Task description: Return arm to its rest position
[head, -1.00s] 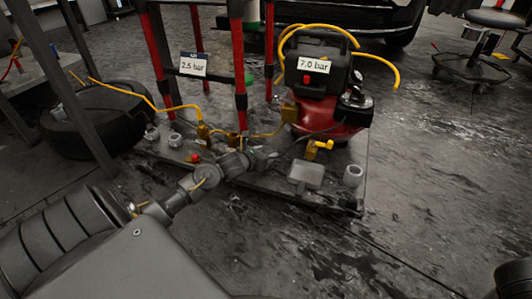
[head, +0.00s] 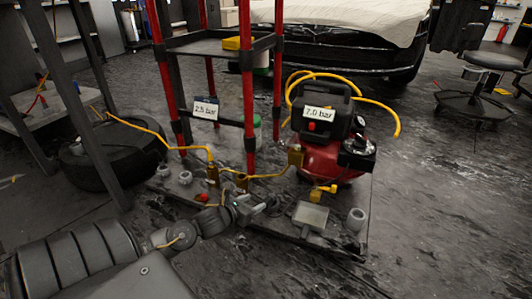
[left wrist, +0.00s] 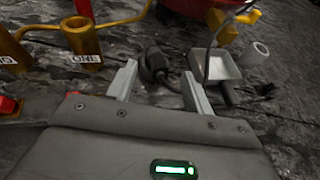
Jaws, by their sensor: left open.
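My left gripper (head: 257,207) is low over the front of a dark base board (head: 285,240), left of a small pale tray (head: 311,214). In the left wrist view its two grey fingers (left wrist: 160,90) are apart, with nothing held between them. A dark fitting with a cable (left wrist: 154,64) lies beyond the fingertips, apart from them as far as I can tell. A brass holder labelled ONE (left wrist: 82,42) stands left of the fingers. My left arm stretches from the lower left. My right gripper is not in view.
A red compressor (head: 325,160) marked 7.0 bar, a yellow valve (head: 322,189) and a grey cup (head: 357,219) are on the board. A red-posted rack (head: 249,100) stands behind. A tire (head: 115,155) lies left.

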